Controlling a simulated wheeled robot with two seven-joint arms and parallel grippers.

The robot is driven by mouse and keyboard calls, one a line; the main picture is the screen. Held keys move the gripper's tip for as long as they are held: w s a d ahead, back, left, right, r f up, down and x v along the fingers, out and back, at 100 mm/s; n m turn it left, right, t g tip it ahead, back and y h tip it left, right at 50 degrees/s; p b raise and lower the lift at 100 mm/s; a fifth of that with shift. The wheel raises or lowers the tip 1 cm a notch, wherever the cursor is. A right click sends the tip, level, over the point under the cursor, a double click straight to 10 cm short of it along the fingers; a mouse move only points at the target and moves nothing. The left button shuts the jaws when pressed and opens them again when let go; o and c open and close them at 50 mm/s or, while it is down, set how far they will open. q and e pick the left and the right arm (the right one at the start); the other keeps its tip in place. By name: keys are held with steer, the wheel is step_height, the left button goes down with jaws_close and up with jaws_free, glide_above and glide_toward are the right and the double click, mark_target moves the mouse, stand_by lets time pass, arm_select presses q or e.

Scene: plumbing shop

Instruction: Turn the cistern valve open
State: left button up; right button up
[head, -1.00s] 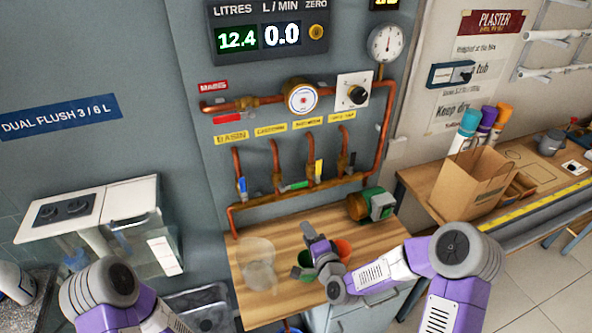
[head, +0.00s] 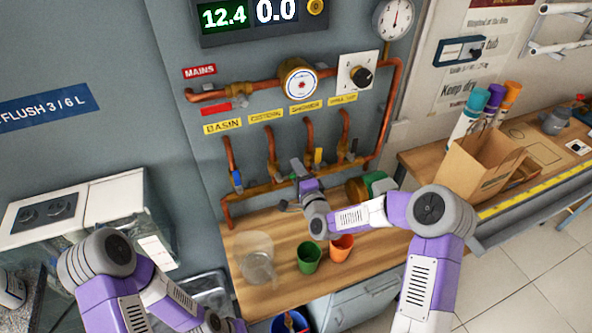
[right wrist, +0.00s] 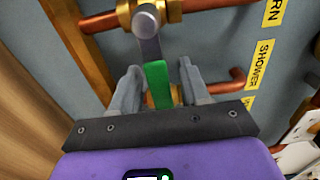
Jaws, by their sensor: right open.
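The cistern valve (head: 273,173) sits on the copper manifold under the yellow CISTERN label (head: 266,116). In the right wrist view its green-sleeved lever (right wrist: 158,82) runs from a round pivot bolt (right wrist: 146,20) crosswise to its pipe, toward the shower branch. My right gripper (head: 302,165) is at the manifold; in the wrist view its open fingers (right wrist: 160,72) stand on either side of the green lever, with gaps visible. In the head view the gripper hides most of the lever.
The basin valve with a blue lever (head: 237,180) and the shower valve with a yellow lever (head: 318,156) flank it closely. Below on the bench are a clear jug (head: 257,265), a green cup (head: 309,257) and an orange cup (head: 342,247). A cardboard box (head: 478,165) stands right.

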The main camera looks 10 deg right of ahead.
steer(key=shift+w+a, duration=0.1)
steer(key=shift+w, duration=0.2)
jaws_close()
